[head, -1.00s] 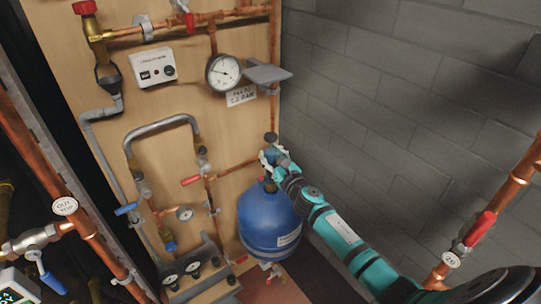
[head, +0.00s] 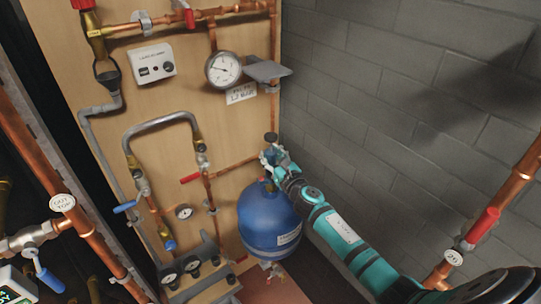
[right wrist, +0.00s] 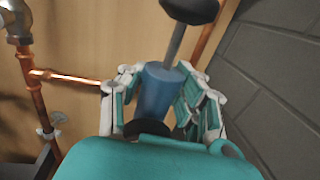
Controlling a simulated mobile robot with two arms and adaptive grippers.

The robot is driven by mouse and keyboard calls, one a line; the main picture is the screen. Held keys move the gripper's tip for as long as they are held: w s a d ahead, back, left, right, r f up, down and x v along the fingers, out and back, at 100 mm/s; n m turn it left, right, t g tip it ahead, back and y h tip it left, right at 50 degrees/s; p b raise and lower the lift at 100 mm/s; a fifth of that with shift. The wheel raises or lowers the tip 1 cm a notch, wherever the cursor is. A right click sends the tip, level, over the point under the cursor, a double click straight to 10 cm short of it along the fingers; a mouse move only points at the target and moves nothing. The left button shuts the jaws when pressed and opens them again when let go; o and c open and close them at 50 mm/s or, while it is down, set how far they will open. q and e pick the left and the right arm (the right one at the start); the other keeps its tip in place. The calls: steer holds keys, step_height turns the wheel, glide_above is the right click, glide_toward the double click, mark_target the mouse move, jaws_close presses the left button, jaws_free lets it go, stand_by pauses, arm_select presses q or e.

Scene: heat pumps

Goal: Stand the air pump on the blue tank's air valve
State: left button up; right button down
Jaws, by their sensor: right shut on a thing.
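The blue tank (head: 268,222) is a rounded vessel low against the wooden board, with a white label on its front. My right gripper (head: 270,157) is just above the tank's top. It is shut on the air pump (head: 271,138), a small blue cylinder with a grey rod and a black handle, held roughly upright. In the right wrist view the pump's blue body (right wrist: 157,92) sits between the fingers of my right gripper (right wrist: 160,95). A black round part shows at its lower end. The tank's air valve is hidden or too small to make out. My left gripper is not in view.
A pressure gauge (head: 223,70) and a small grey shelf (head: 268,71) are on the board above the pump. Copper pipe (head: 235,167) runs left of the gripper. A grey block wall (head: 400,100) stands close on the right. A red-handled valve (head: 482,227) is at right.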

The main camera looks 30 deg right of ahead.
mark_target(275, 166)
steer(key=shift+f+b, duration=1.15)
steer(key=shift+b, duration=0.25)
stand_by(1.2)
steer(key=c, duration=0.9)
jaws_free()
steer(key=shift+o, duration=0.4)
steer(key=shift+f, duration=0.25)
steer(key=shift+s+r, duration=0.1)
steer(key=shift+s, duration=0.05)
steer(key=shift+s+p, duration=0.3)
steer(key=shift+s, duration=3.85)
